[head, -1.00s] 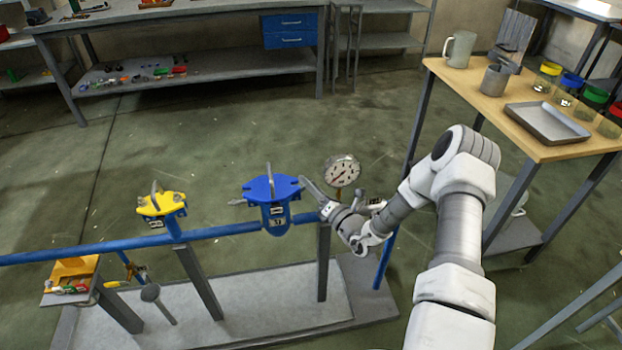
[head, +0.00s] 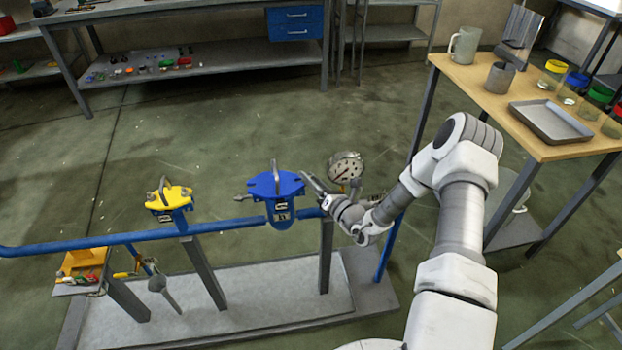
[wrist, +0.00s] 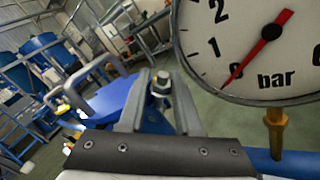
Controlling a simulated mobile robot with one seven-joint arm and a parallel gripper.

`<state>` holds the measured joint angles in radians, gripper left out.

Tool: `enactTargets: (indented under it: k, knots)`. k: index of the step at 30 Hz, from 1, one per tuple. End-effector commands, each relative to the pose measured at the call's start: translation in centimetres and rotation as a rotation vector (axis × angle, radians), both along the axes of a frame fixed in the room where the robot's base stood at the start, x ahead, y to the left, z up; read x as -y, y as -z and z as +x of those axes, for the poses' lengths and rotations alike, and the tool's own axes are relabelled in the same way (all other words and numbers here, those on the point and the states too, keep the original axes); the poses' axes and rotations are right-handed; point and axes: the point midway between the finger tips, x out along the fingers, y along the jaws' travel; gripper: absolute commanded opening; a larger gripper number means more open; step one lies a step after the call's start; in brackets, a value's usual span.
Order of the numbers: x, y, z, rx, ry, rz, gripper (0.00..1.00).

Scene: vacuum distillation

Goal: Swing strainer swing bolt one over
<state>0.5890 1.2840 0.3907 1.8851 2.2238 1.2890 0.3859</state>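The blue strainer (head: 283,187) with its flat blue lid sits on the blue pipe, left of my gripper. A swing bolt (wrist: 161,85) with a metal nut stands at the lid's right edge in the wrist view. My gripper (wrist: 158,100) is open, with one finger on each side of this bolt; I cannot tell whether either finger touches it. In the head view my gripper (head: 310,186) is at the strainer's right side, and the bolt there is hidden or too small to make out. Another swing bolt (head: 242,198) sticks out at the strainer's left side.
A pressure gauge (head: 345,167) stands close behind my gripper and fills the upper right of the wrist view (wrist: 255,45). A yellow-topped fitting (head: 168,197) sits further left on the blue pipe (head: 120,238). A wooden-topped table (head: 480,95) is at the right.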

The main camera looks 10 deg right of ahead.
Motion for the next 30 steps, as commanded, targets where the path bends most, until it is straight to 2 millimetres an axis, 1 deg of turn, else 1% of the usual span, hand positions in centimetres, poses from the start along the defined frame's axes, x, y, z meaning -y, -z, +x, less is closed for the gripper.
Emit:
enactTargets:
  k: [10,14,17,27,30]
  knots:
    - [0.1,0.0,-0.1,-0.001,0.002,-0.001,0.41]
    - [0.7,0.0,-0.9,-0.003,0.004,0.0,0.41]
    - [1.4,0.0,-2.4,-0.004,0.004,0.001,0.41]
    - [5.3,0.2,-9.9,-0.003,0.005,0.001,0.41]
    - [6.2,0.2,-11.8,-0.003,0.005,0.001,0.41]
